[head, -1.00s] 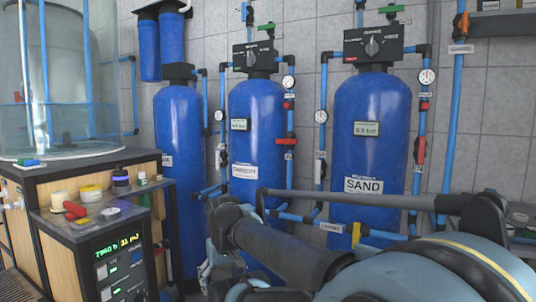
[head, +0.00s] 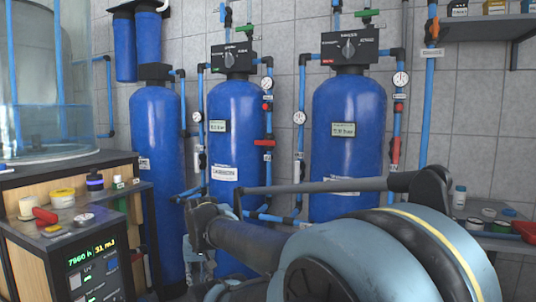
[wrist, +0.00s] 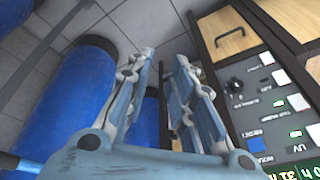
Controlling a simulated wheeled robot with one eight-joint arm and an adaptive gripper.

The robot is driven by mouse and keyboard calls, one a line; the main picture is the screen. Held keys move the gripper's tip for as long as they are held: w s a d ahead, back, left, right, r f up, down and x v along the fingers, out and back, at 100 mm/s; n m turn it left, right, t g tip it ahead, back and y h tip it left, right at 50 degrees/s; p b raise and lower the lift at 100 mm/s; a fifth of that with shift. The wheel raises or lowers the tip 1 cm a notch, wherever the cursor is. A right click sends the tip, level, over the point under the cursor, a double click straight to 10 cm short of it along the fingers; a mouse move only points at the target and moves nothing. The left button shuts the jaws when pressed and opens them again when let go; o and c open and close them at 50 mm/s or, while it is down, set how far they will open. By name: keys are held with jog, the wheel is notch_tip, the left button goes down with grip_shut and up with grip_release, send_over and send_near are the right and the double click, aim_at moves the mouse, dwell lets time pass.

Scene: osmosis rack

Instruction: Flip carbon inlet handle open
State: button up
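The blue tank labelled CARBON (head: 237,120) stands in the middle of the row in the head view. A red handle (head: 264,143) sits crosswise on the pipe at its right. A pale handle (head: 200,160) lies along the pipe at its left. Their small tags are unreadable, so I cannot tell which is the inlet. My gripper (wrist: 166,62) is open and empty in the wrist view, its two fingers apart. In the head view it is low, in front of the tanks and mostly hidden by my arm. It touches no handle that I can see.
The blue sand tank (head: 348,125) stands to the right, with a red handle (head: 394,152) beside it. Another blue tank (head: 157,150) stands left. A control panel (head: 97,270) and bench (head: 85,225) are at the left. A shelf (head: 487,27) is upper right.

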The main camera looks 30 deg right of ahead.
jog(key=w+r+m+t, duration=0.1)
jog(key=w+r+m, duration=0.1)
jog(key=w, duration=0.3)
jog(key=w+r+m+t, duration=0.2)
jog(key=w+m, duration=0.1)
jog(key=w, duration=0.1)
jog(key=w+r+m+t+y, duration=0.1)
jog(key=w+r+m+t, duration=0.1)
jog(key=w, duration=0.3)
jog(key=shift+w+d+r+m, duration=0.3)
jog(key=shift+d+m, duration=0.05)
jog(key=shift+m, duration=0.25)
grip_shut()
jog(key=w+d+r+m+t+h, duration=0.6)
jog(key=w+d+r+m+t, duration=0.2)
jog(key=w+d+r+m, duration=0.65)
jog(key=s+d+r+m+g+h, duration=0.1)
jog(key=s+d+m+h, duration=0.2)
jog(key=d+m+h, duration=0.3)
jog(key=s+d+r+m+g+h, duration=0.1)
jog(key=d+m+h, duration=0.4)
jog(key=d+m, duration=0.9)
jog(key=shift+s+r+m+g+h, duration=0.3)
jog(key=shift+s+m+g+h, duration=0.1)
jog(key=shift+s+m+g, duration=0.5)
jog(key=shift+s+d, duration=0.1)
jog(key=shift+d, duration=0.05)
